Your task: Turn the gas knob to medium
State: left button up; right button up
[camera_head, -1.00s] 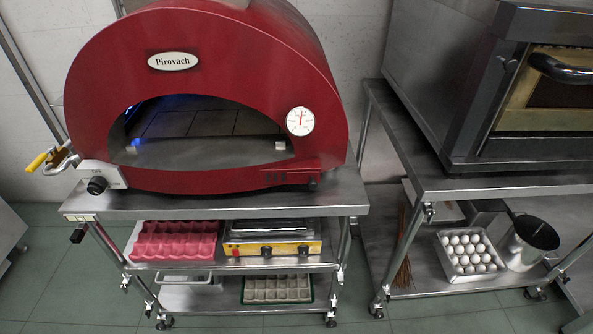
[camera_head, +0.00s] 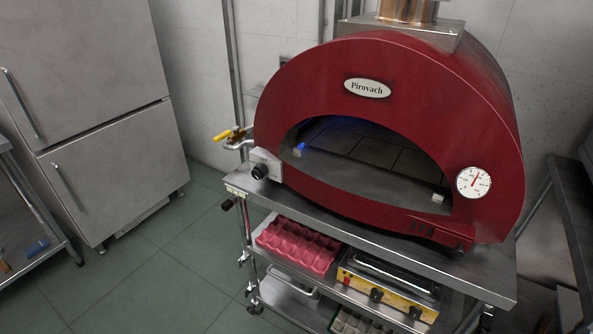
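The red pizza oven (camera_head: 420,90) stands on a steel cart (camera_head: 380,235), right of centre. The gas knob (camera_head: 261,171) is a round black knob on a grey box at the oven's lower left front. Its exact setting is too small to read. A small blue flame (camera_head: 300,148) shows inside the oven mouth at the left. A yellow-handled gas valve (camera_head: 224,135) sits on the pipe left of the knob. Neither of my grippers is in view.
A tall grey fridge (camera_head: 100,130) stands at the left, with green floor (camera_head: 160,270) free between it and the cart. The lower shelf holds a pink egg tray (camera_head: 297,246) and a yellow-fronted appliance (camera_head: 388,292) with black knobs. A steel table (camera_head: 575,215) is at the right.

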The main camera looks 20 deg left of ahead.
aim_at(261, 167)
jog(key=u, duration=0.5)
jog(key=k, duration=1.25)
jog(key=u, duration=1.5)
jog(key=i, duration=1.75)
jog(key=z, duration=0.45)
jog(key=i, duration=1.1)
jog(key=z, duration=1.1)
